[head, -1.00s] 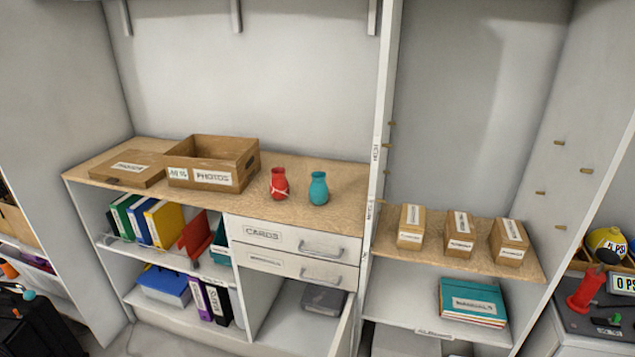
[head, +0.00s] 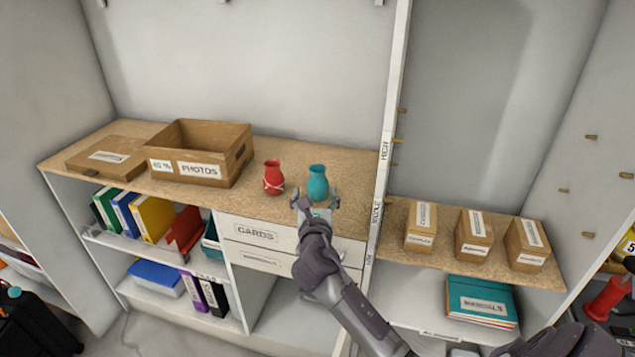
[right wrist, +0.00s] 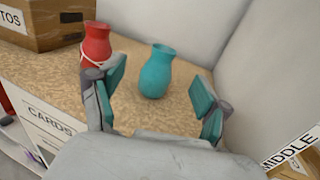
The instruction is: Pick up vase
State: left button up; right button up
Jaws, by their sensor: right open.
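A teal vase (head: 318,183) stands upright on the wooden shelf top, with a red vase (head: 273,178) upright just to its left. My right gripper (head: 316,204) is open in front of the teal vase, at the shelf's front edge. In the right wrist view the teal vase (right wrist: 157,72) stands beyond and between the two spread fingers, with nothing held. The red vase (right wrist: 96,48) there has a pale string around it and stands behind the left finger. My left gripper is not in view.
An open cardboard photos box (head: 240,158) and a flat box (head: 98,165) stand left on the wooden top (head: 215,205). A white upright panel (head: 385,165) rises to the right. Drawers (head: 255,234) lie below the front edge.

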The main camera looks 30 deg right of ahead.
aim_at(318, 174)
jog(key=x, duration=0.5)
jog(key=shift+w+d+f, duration=0.1)
jog(key=shift+w+d, duration=0.15)
jog(key=shift+w, duration=0.05)
jog(key=shift+w+d, duration=0.4)
jog(key=x, duration=0.4)
jog(key=shift+w+d, duration=0.1)
jog(key=shift+d, duration=0.15)
jog(key=shift+c, duration=1.3)
grip_shut()
